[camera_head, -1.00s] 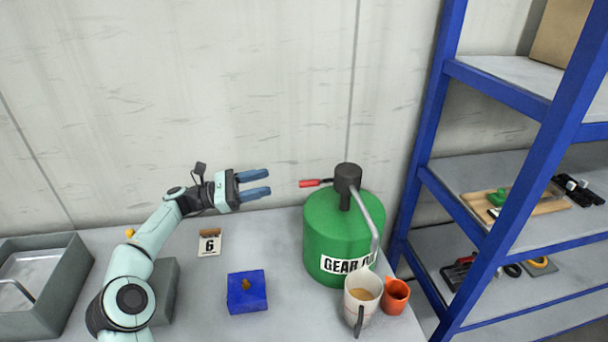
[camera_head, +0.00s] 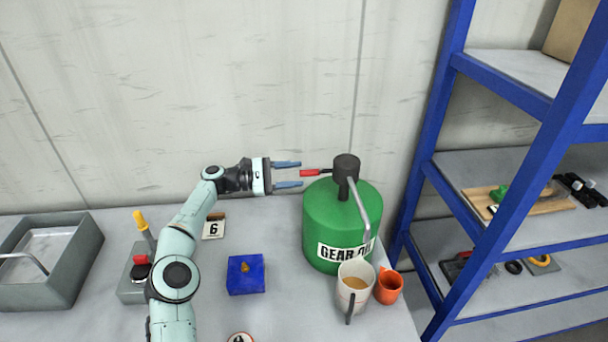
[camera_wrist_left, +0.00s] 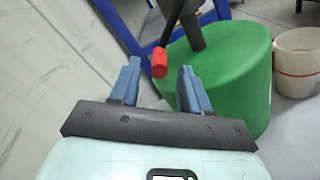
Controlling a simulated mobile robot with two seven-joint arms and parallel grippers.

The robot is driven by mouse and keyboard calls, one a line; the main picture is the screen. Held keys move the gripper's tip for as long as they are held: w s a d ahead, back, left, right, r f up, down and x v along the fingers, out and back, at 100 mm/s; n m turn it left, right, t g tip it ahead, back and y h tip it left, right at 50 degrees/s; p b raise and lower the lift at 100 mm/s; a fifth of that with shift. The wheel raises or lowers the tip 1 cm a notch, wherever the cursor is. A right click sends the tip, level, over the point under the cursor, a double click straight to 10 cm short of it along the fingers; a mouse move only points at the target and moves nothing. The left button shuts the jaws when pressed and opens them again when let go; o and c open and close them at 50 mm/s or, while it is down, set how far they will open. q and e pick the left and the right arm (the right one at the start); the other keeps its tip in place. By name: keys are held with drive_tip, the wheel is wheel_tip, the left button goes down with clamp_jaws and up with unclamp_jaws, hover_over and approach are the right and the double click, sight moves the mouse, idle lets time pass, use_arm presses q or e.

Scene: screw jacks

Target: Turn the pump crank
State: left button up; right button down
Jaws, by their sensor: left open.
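The pump crank has a red handle (camera_head: 310,173) on a thin dark arm, reaching left from the black pump head (camera_head: 346,168). The pump stands on the green gear oil drum (camera_head: 328,215), with a grey spout bending down its front right. My left gripper (camera_head: 301,174) is open, its blue fingers pointing right at the handle. In the left wrist view the red handle (camera_wrist_left: 160,62) lies just beyond and between the fingertips (camera_wrist_left: 160,72), with no clear contact. The green drum (camera_wrist_left: 235,75) fills the right behind it. My right gripper is not in view.
A white measuring jug (camera_head: 354,290) and an orange cup (camera_head: 389,287) stand in front of the drum. A blue block (camera_head: 246,274), a number 6 card (camera_head: 213,228) and a grey tray (camera_head: 85,262) are on the table. A blue shelf (camera_head: 480,225) stands right.

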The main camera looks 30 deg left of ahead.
sight(304, 174)
use_arm(q)
drive_tip(key=shift+x, duration=1.7)
clamp_jaws()
drive_tip(key=shift+s, duration=0.1)
drive_tip(key=shift+s+d+f+n+p, duration=0.1)
drive_tip(key=shift+s+d+f+n, duration=0.35)
drive_tip(key=shift+n, duration=0.7)
drive_tip(key=shift+s+d+f+n+p, duration=0.15)
drive_tip(key=shift+s+d+f+n, duration=0.25)
drive_tip(key=shift+n, duration=0.8)
drive_tip(key=shift+s+d+f+n+p, duration=0.1)
drive_tip(key=shift+s+d+f+n, duration=0.35)
drive_tip(key=shift+n, duration=0.7)
drive_tip(key=shift+a+r, duration=0.1)
